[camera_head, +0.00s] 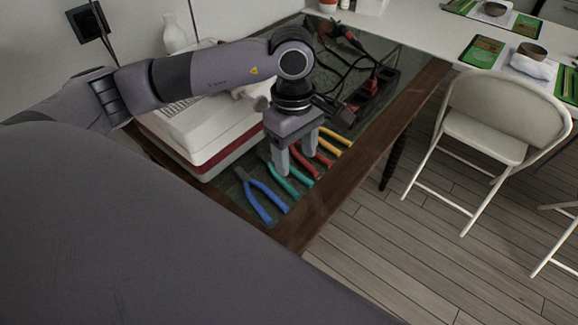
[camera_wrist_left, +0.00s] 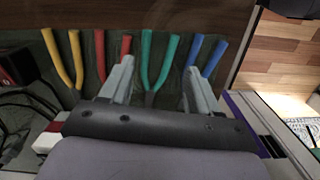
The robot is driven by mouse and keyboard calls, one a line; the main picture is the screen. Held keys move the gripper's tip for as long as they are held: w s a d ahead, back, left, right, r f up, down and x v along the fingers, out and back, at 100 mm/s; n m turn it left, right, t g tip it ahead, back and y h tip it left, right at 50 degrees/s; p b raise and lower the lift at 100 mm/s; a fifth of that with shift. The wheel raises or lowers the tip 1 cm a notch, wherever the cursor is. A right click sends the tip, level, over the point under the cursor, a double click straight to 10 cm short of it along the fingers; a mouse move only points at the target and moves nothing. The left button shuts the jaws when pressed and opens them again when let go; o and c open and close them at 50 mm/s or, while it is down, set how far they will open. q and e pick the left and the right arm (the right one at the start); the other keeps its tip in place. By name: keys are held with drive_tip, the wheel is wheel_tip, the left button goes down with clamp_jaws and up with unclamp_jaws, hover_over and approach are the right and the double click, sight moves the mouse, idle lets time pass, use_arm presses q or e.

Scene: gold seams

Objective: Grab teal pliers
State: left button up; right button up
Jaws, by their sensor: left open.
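Teal pliers (camera_head: 284,186) lie on the dark table top between the blue and red pliers, handles toward the wooden edge. In the left wrist view, the teal handles (camera_wrist_left: 147,58) show between my two fingers, and their head is partly hidden by my gripper. My left gripper (camera_head: 295,163) points down over the teal pliers. Its fingers are apart, one on each side of them in the wrist view (camera_wrist_left: 159,66), with nothing held. Whether the fingers touch the table I cannot tell. My right gripper is in neither view.
Blue pliers (camera_head: 258,198), red pliers (camera_head: 322,160) and yellow pliers (camera_head: 336,138) lie in the same row. A white and red case (camera_head: 200,150) stands close on the left. A dark power strip with cables (camera_head: 372,92) lies behind. A folding chair (camera_head: 490,120) stands right.

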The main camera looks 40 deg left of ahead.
sight(290, 181)
use_arm(q)
drive_tip(key=shift+w+a+y, duration=0.3)
drive_tip(key=shift+a+y, duration=0.1)
drive_tip(key=shift+a, duration=0.3)
drive_tip(key=shift+a+f, duration=0.15)
drive_tip(key=shift+f, duration=0.05)
wheel_tip(290, 181, down, 6)
drive_tip(key=shift+s+f, duration=0.1)
drive_tip(key=shift+f, duration=0.05)
drive_tip(key=shift+c, duration=0.3)
